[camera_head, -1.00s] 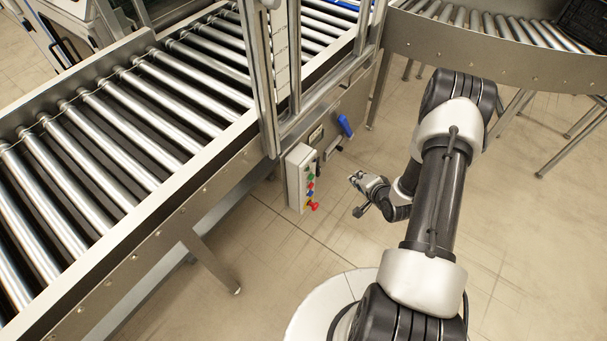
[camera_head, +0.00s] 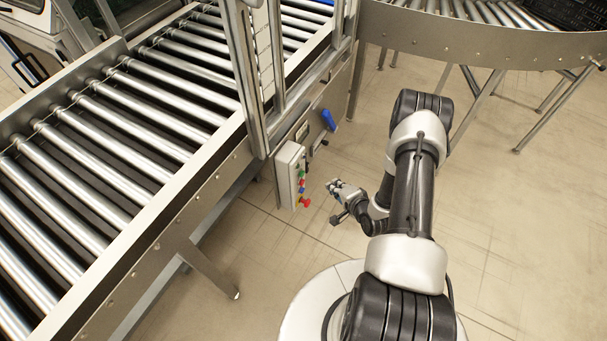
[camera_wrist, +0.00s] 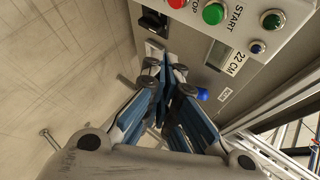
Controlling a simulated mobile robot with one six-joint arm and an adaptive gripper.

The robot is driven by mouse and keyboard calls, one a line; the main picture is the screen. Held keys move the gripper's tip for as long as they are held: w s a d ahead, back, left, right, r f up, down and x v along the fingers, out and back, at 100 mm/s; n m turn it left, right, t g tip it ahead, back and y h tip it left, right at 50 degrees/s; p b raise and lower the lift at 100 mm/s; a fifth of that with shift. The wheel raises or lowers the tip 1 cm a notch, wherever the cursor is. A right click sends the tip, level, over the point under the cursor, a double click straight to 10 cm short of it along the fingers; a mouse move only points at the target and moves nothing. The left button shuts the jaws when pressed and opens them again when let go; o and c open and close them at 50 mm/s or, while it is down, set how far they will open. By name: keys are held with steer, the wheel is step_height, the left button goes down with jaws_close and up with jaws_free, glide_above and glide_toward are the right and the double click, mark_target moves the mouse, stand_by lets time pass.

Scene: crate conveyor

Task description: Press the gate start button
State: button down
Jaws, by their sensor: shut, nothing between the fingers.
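The control box (camera_head: 290,172) is fixed to the conveyor's side, with a column of small coloured buttons on its right face. In the wrist view, a green button (camera_wrist: 213,13) sits beside the label START, near the top edge. A red button (camera_wrist: 177,2) beside the label STOP is cut by that edge. My gripper (camera_head: 333,186) is right of the box, apart from its button face. In the wrist view, my gripper's fingers (camera_wrist: 168,78) are together and empty, below the green button in the picture. Gate wording cannot be read.
A red emergency knob (camera_head: 304,202) sits low on the box. A blue handle (camera_head: 328,119) projects behind. Floor right of the box is clear.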

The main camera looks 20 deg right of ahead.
mark_target(303, 174)
steer(key=w+a, duration=0.4)
steer(key=w, duration=0.1)
steer(key=shift+w+a+b, duration=0.15)
steer(key=shift+w+b, duration=0.1)
steer(key=shift+b, duration=0.1)
stand_by(1.2)
steer(key=shift+w+a, duration=0.25)
steer(key=shift+w, duration=0.1)
